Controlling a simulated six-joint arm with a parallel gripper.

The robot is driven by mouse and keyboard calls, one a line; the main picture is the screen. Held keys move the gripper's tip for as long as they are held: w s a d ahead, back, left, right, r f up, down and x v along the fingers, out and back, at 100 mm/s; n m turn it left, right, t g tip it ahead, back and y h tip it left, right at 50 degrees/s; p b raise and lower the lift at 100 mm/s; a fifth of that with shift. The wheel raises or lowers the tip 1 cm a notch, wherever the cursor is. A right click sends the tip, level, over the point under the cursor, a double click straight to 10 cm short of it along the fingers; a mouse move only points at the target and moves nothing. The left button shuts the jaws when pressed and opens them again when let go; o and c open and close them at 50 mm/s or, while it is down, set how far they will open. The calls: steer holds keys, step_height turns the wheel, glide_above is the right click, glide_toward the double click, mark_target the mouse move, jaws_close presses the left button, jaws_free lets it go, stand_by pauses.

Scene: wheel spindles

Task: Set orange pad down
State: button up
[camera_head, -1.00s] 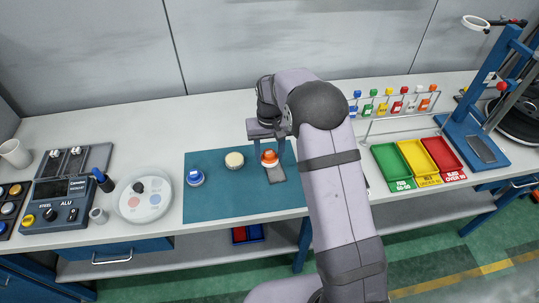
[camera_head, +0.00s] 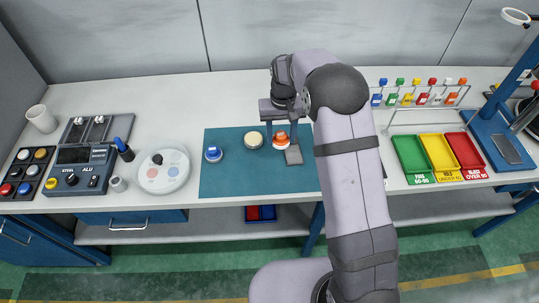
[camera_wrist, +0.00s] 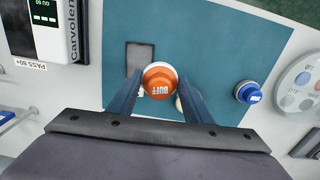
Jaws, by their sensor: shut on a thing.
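The orange pad (camera_head: 281,137) has a rounded orange top marked BUFF and a pale lower part. It is at the right part of the teal mat (camera_head: 240,180), beside a dark grey rectangular plate (camera_head: 294,156). My gripper (camera_head: 279,137) points down with its fingers around the pad, shut on it. In the wrist view the pad (camera_wrist: 159,76) shows between the two fingertips (camera_wrist: 160,90). Whether its underside touches the mat cannot be told.
A cream pad (camera_head: 253,140) is close to the left of the orange pad. A blue pad (camera_head: 213,154) is farther left. A round white dish (camera_head: 162,183) stands left of the mat. Green (camera_head: 411,160), yellow and red trays are at right. The mat's front is clear.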

steer(key=s+a+n+b, duration=0.3)
steer(key=a+n+b, duration=0.15)
steer(key=a, duration=1.25)
step_height(320, 180, up, 3)
steer(key=m+b, duration=0.3)
steer(key=m, duration=0.4)
glide_above(214, 186)
steer(key=shift+f+m, duration=0.25)
steer(key=shift+d+f+p, duration=0.1)
steer(key=shift+f+p, duration=1.55)
steer(key=shift+f, duration=3.35)
steer(key=shift+f, duration=0.1)
